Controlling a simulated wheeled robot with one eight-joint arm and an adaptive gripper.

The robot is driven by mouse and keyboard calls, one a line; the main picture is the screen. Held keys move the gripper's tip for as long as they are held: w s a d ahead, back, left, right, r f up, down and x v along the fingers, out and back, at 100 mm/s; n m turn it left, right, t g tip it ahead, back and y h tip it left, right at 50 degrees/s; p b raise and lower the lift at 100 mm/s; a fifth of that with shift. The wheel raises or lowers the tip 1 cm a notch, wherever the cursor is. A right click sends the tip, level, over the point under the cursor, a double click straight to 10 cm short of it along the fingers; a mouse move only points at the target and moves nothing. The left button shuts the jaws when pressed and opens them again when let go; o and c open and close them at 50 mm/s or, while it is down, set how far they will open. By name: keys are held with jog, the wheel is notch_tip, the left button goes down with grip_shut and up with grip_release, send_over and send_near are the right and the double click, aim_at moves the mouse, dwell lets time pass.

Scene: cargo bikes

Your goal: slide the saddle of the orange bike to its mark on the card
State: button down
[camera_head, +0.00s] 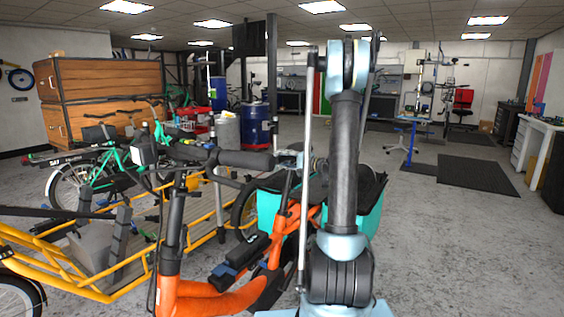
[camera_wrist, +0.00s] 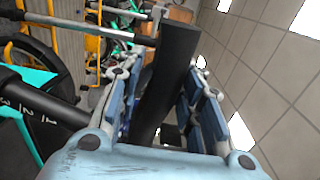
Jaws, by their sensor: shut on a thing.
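The orange bike (camera_head: 205,297) stands close in front of me in the head view, with its dark handlebar and orange frame showing. My arm covers part of it, and I cannot make out its saddle clearly there. In the wrist view, the black saddle (camera_wrist: 167,78) runs edge-on between the blue pads of my gripper (camera_wrist: 160,95). My gripper is shut on it. A black tube with white numbers (camera_wrist: 38,110), seemingly the seat post, comes in from the left. The card cannot be made out in either view.
A yellow-framed cargo bike (camera_head: 125,268) stands close on the left, with a green bike (camera_head: 105,165) behind it. Teal bags (camera_head: 270,212) hang at the orange bike's rear. A blue barrel (camera_head: 256,128) stands farther back. The floor on the right (camera_head: 450,240) is clear.

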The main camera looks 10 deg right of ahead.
jog(key=f, duration=0.1)
jog(key=s+f, duration=0.1)
jog(key=f, duration=0.1)
jog(key=a+f, duration=0.1)
jog(key=f, duration=0.1)
jog(key=shift+s, duration=0.3)
jog(key=shift+a, duration=0.1)
jog(key=c, duration=1.2)
grip_release()
jog(key=shift+f, duration=0.15)
jog(key=shift+o, duration=0.5)
jog(key=v, duration=1.2)
